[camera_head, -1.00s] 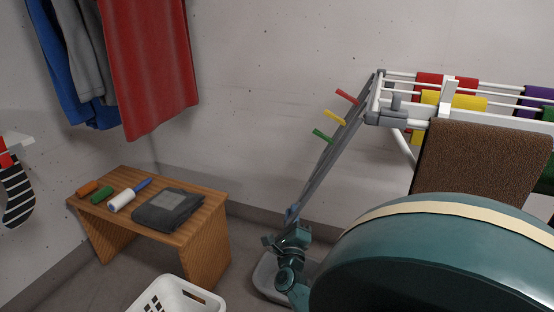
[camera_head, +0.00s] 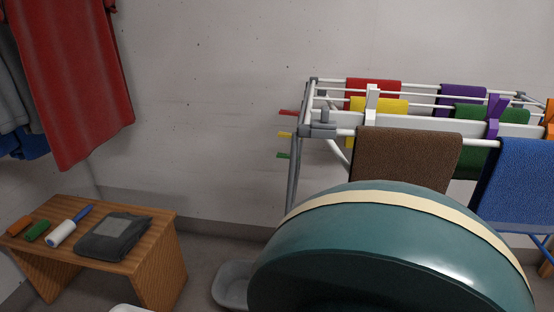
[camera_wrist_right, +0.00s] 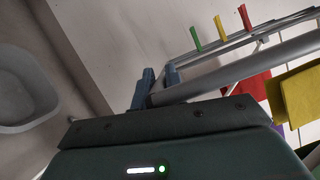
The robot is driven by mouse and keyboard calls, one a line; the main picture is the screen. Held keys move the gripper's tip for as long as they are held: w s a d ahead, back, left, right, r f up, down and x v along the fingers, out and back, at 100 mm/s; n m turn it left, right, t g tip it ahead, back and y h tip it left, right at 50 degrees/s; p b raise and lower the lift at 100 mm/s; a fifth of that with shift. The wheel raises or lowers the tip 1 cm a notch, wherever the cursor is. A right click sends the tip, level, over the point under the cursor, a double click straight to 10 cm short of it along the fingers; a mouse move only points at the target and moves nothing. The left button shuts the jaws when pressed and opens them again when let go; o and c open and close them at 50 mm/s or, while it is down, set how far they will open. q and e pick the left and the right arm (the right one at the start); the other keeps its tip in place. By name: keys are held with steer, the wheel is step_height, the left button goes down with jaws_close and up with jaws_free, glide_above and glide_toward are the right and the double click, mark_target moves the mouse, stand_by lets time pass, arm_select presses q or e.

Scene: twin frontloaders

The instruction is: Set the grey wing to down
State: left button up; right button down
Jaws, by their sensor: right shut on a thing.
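The grey wing (camera_head: 293,178) hangs from the grey joint at the left end of the white drying rack (camera_head: 420,122). It looks nearly vertical in the head view, and its lower end is hidden behind a large teal rounded shape. Red, yellow and green pegs (camera_head: 285,134) stick out from it to the left. In the right wrist view the wing's grey tube (camera_wrist_right: 235,75) runs to my right gripper (camera_wrist_right: 158,84), whose blue-grey fingers are shut at its end. In the head view this gripper is hidden. My left gripper is not in view.
Brown cloth (camera_head: 405,160) and blue cloth (camera_head: 515,185) hang on the rack's front. A grey tub (camera_head: 230,285) is on the floor.

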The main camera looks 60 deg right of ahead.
steer(key=shift+s+f, duration=0.15)
steer(key=shift+s, duration=0.05)
stand_by(0.3)
steer(key=c, duration=1.4)
jaws_free()
steer(key=shift+c, duration=0.2)
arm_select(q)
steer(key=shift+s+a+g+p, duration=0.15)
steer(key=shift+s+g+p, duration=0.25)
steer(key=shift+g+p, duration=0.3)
arm_select(e)
steer(key=v, duration=1.3)
steer(key=shift+r, duration=0.2)
